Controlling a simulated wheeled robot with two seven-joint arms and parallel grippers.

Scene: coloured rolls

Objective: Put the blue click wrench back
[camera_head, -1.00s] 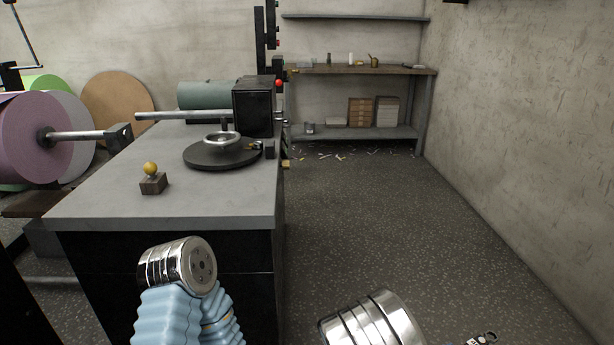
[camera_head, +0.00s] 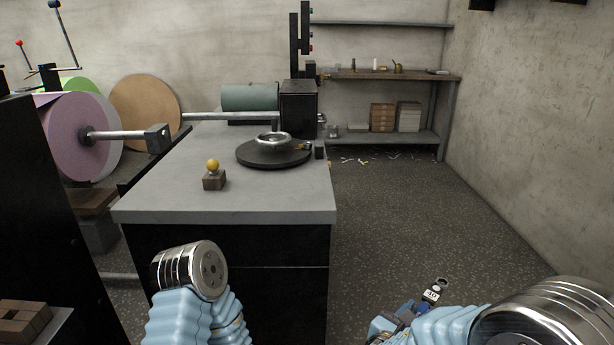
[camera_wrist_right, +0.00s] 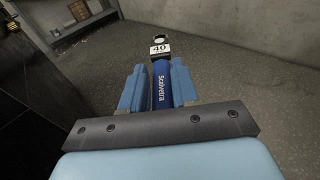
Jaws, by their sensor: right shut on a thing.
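The blue click wrench (camera_wrist_right: 162,88) is between the two light blue fingers of my right gripper (camera_wrist_right: 158,86) in the right wrist view. The gripper is shut on its blue handle, which carries white lettering. The wrench's white "40" label and dark ring-shaped head point away from the gripper. In the head view, my right gripper (camera_head: 397,322) is at the lower right, partly hidden by my arm, and the wrench's head end (camera_head: 435,289) sticks out over the floor. My left forearm shows at the lower left, but its gripper is out of frame.
A grey-topped workbench (camera_head: 160,203) stands ahead to the left, with a black round plate (camera_head: 262,158) and a yellow-knobbed block (camera_head: 213,181) on it. Shelves (camera_head: 350,76) stand at the back wall. The floor (camera_head: 400,210) to the right is mostly open.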

